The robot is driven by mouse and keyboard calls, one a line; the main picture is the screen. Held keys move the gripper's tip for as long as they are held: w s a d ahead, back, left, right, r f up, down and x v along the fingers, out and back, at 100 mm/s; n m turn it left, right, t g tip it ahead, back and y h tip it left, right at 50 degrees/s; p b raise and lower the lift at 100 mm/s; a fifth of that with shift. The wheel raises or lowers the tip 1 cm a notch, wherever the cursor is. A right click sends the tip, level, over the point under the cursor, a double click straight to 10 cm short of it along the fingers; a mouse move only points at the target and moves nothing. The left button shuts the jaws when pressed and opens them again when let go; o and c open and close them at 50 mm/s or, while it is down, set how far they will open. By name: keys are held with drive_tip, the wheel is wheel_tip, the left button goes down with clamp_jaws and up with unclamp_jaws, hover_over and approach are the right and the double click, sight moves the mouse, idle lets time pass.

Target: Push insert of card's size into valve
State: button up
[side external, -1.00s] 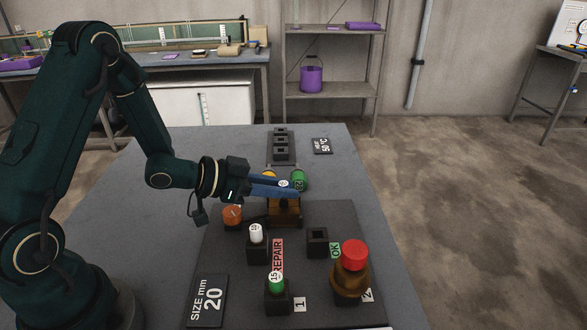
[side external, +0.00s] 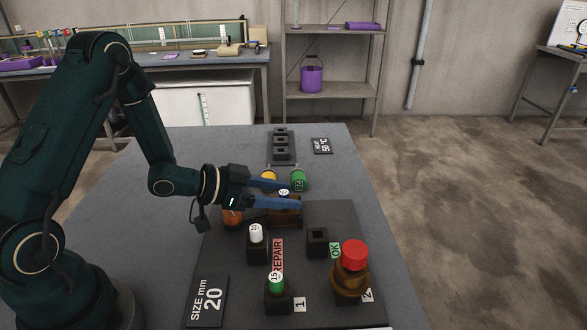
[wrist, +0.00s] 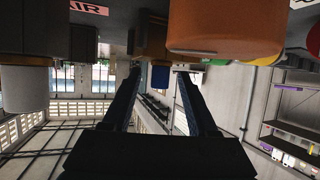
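The black size card (side external: 207,300) reads "SIZE mm 20". The brown valve (side external: 287,218) stands at the centre of the dark board. A blue insert (wrist: 160,76) sits at the valve's top; only its white, numbered top (side external: 284,192) shows in the side view, and its number is too small to read surely. My gripper (side external: 300,196) is open, its blue fingers apart on either side of the insert. In the wrist view my gripper (wrist: 160,72) shows gaps on both sides of the insert. How deep the insert sits is partly hidden by the near finger.
An orange piece (side external: 232,218) stands close by my gripper. Yellow (side external: 268,175) and green (side external: 300,181) pieces stand behind it. White-topped (side external: 256,233) and green-topped (side external: 276,284) pieces sit in black holders. A red-capped brown valve (side external: 351,270) stands front right. The OK socket (side external: 317,243) is empty.

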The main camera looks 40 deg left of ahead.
drive_tip(key=r, duration=0.1)
drive_tip(key=s+r, duration=0.1)
drive_tip(key=s+a+r, duration=0.1)
drive_tip(key=r, duration=0.1)
drive_tip(key=shift+s+r, duration=0.1)
drive_tip(key=shift+s, duration=0.15)
drive_tip(key=shift+a, duration=0.1)
